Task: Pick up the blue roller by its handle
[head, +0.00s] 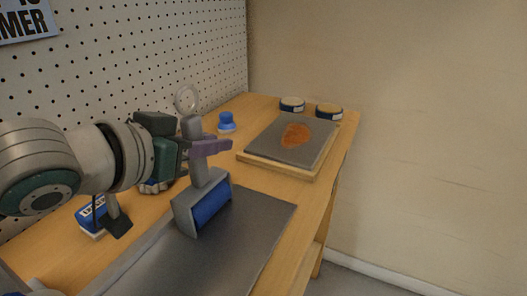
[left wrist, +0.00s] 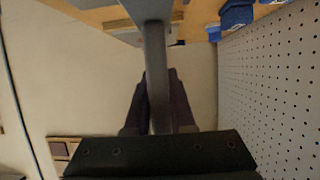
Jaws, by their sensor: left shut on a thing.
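The blue roller (head: 212,207) has a blue cylinder in a grey frame and a grey upright handle (head: 203,170). My left gripper (head: 207,147) is shut on the handle, with its purple fingers around it above the frame. In the left wrist view the grey handle (left wrist: 154,70) runs between the two fingers (left wrist: 156,100). The roller is upright over the dark grey plate (head: 245,235) at the front of the bench; I cannot tell whether it touches it. My right gripper is not in view.
A wooden-framed board (head: 262,160) with a grey sheet and an orange-brown patch (head: 295,135) lies farther back. Two round tins (head: 292,104) stand behind it. A blue object (head: 226,122) and a blue-and-white box (head: 92,214) are near the pegboard wall (head: 120,65).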

